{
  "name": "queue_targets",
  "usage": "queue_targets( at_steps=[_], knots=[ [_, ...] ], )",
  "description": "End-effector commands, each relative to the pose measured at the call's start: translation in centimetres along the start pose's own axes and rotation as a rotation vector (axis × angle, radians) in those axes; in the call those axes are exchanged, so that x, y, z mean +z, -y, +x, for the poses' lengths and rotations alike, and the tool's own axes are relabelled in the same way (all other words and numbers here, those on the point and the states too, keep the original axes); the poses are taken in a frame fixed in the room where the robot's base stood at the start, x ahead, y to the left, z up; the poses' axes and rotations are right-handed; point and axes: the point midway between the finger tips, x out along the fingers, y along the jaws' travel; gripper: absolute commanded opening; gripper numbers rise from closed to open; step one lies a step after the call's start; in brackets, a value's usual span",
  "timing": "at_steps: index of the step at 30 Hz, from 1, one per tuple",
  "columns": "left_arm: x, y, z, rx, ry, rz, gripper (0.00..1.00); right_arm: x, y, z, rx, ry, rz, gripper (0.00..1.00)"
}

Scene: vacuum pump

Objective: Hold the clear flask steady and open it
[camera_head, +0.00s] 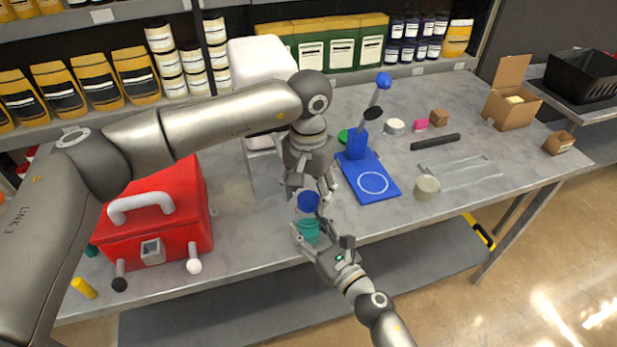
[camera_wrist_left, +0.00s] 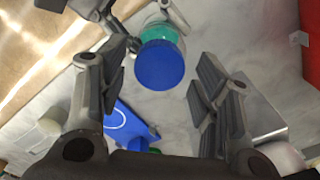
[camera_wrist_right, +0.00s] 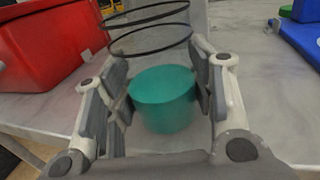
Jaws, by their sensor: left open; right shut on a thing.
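The clear flask stands near the table's front edge. Its teal contents (camera_head: 309,231) show below a blue lid (camera_head: 308,201). My right gripper (camera_head: 320,238) is shut on the flask's lower body from the front; the right wrist view shows the teal part (camera_wrist_right: 163,98) between its fingers, with dark rings above. My left gripper (camera_head: 314,184) is open, pointing down just above the lid. In the left wrist view the blue lid (camera_wrist_left: 159,64) lies between the spread fingers, with a gap on both sides. The clear wall is hard to make out.
A red toolbox (camera_head: 160,215) stands at the left. A white device (camera_head: 262,62) stands behind my left gripper. The table's front edge is close by.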

Motion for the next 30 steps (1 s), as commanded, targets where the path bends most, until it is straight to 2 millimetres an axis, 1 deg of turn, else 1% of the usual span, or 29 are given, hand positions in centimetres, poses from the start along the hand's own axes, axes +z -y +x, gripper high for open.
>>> queue_targets(
  at_steps=[4, 12, 23, 24, 27, 30],
  knots=[
    [0.00, -0.01, 0.86, 0.001, 0.000, 0.000, 0.58, -0.13, 0.00, -0.04, 0.000, -0.002, 0.000, 0.00],
    [-0.01, -0.02, 0.99, 0.000, 0.000, 0.000, 0.58, -0.14, 0.00, -0.03, 0.000, -0.003, 0.000, 0.00],
    [-0.01, -0.01, 0.96, 0.000, -0.001, 0.000, 0.12, -0.14, 0.00, -0.04, 0.000, -0.003, 0.000, 0.00],
    [-0.01, 0.00, 0.96, 0.000, -0.001, -0.001, 0.10, -0.14, 0.00, -0.04, 0.000, -0.003, 0.000, 0.00],
    [-0.01, 0.01, 0.95, 0.000, -0.001, -0.020, 0.10, -0.14, 0.01, -0.04, 0.000, -0.003, 0.000, 0.00],
    [-0.01, 0.02, 0.94, 0.000, -0.001, -0.105, 0.10, -0.14, 0.01, -0.04, 0.000, -0.003, 0.000, 0.00]
  ],
)
